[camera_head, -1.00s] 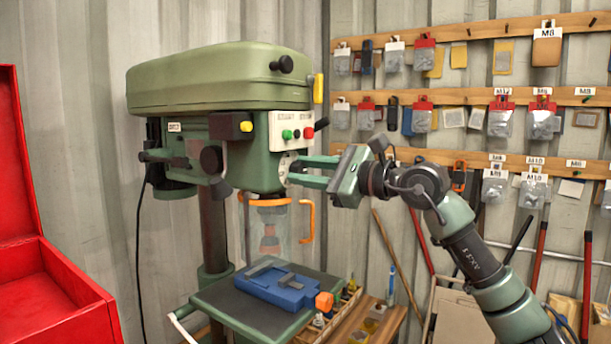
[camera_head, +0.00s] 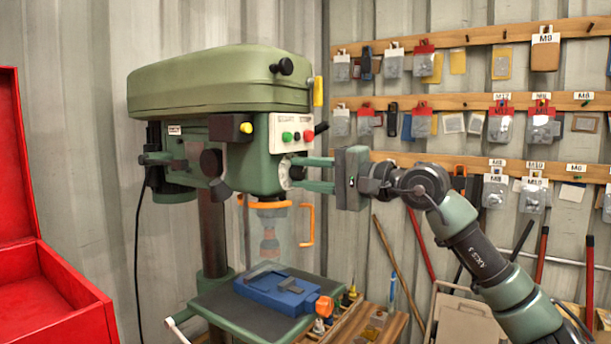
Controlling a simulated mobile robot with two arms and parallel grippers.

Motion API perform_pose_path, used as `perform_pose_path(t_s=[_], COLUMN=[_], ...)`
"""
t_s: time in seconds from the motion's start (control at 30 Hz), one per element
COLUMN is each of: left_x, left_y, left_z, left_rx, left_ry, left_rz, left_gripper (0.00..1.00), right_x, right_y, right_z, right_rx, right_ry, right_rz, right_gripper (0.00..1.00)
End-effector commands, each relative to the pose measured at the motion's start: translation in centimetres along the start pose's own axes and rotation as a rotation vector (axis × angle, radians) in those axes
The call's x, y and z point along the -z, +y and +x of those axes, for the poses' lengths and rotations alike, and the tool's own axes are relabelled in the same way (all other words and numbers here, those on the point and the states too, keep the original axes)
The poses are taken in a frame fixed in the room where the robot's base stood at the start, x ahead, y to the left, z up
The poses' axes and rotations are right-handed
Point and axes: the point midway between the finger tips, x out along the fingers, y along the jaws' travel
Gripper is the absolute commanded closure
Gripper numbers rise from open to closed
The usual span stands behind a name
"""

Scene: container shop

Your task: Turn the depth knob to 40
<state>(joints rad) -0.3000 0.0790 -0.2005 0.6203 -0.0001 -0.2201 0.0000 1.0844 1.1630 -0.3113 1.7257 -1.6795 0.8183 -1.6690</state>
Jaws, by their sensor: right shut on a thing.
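The green drill press (camera_head: 220,80) stands in the middle of the view. The depth knob (camera_head: 286,172) is a pale round dial on the right side of its head, below the green and red buttons. My right gripper (camera_head: 298,173) comes in from the right and is shut on the depth knob, with its two green fingers one above the other. The fingers partly cover the knob, and its scale is too small to read. My left gripper is not in view.
A clear guard with an orange rim (camera_head: 268,204) hangs below the head. A blue vise (camera_head: 277,291) sits on the drill table. A red box (camera_head: 40,290) stands open at left. Wooden rails (camera_head: 470,101) with hanging packets line the wall behind my right arm.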

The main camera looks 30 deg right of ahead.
Motion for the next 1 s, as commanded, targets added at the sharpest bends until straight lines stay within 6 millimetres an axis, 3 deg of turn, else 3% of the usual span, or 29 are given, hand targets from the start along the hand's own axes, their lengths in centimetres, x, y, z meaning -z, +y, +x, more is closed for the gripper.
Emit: perform_pose_path(t_s=[0.4,1.0], left_x=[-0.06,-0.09], left_y=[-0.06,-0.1], left_z=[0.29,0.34], left_rx=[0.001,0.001], left_ry=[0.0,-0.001], left_rz=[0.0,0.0], left_gripper=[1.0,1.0], right_x=[0.01,0.0], right_y=[-0.01,0.04], right_z=[0.01,0.02], right_rx=[0.001,-0.001], right_ry=[0.001,0.0], right_rz=[-0.266,-0.339], right_gripper=[1.0,1.0])
